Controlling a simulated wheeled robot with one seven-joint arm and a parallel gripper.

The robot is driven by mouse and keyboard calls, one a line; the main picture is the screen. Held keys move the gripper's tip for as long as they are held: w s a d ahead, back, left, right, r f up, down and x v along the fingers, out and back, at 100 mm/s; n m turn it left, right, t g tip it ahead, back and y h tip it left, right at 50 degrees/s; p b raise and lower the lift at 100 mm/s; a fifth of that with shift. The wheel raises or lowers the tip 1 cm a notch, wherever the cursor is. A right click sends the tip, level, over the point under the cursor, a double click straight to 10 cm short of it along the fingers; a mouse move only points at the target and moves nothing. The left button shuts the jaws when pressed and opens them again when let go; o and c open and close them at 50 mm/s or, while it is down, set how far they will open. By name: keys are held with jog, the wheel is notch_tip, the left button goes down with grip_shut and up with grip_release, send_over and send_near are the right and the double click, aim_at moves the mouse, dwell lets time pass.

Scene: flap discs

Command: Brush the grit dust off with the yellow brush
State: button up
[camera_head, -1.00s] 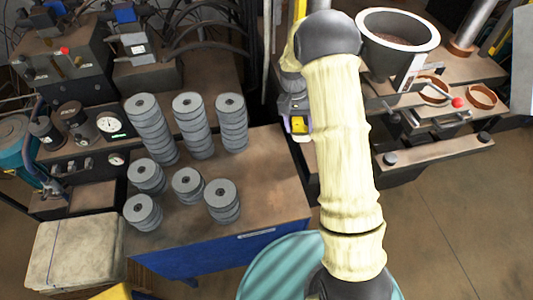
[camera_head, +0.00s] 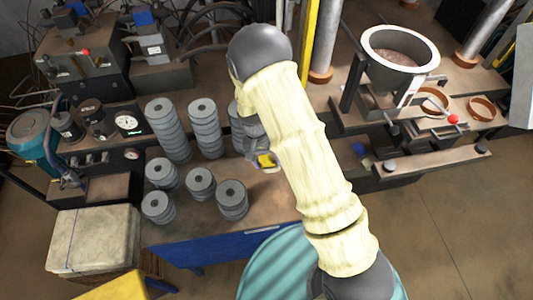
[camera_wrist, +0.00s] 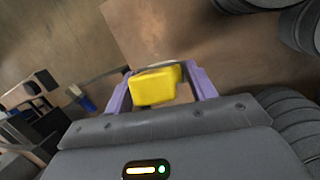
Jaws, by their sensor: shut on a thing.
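The yellow brush (camera_wrist: 155,87) is between the purple fingers of my gripper (camera_wrist: 160,90) in the wrist view, and the fingers are shut on it. In the head view the yellow of the brush (camera_head: 266,161) shows beside my arm, above the brown tabletop (camera_head: 275,205). Several stacks of grey flap discs (camera_head: 206,128) stand on that table, tall at the back and short in front. The rightmost tall stack is partly hidden by my arm. In the wrist view, discs (camera_wrist: 292,115) show close beside my gripper at the right. Grit dust is too small to tell.
Gauges and machine boxes (camera_head: 128,122) stand left of the discs. A grey hopper (camera_head: 400,52) stands on the bench at the right. A pale crate (camera_head: 93,238) is at the lower left, and a teal round surface (camera_head: 272,262) is in front of the table.

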jog(key=shift+f, duration=0.25)
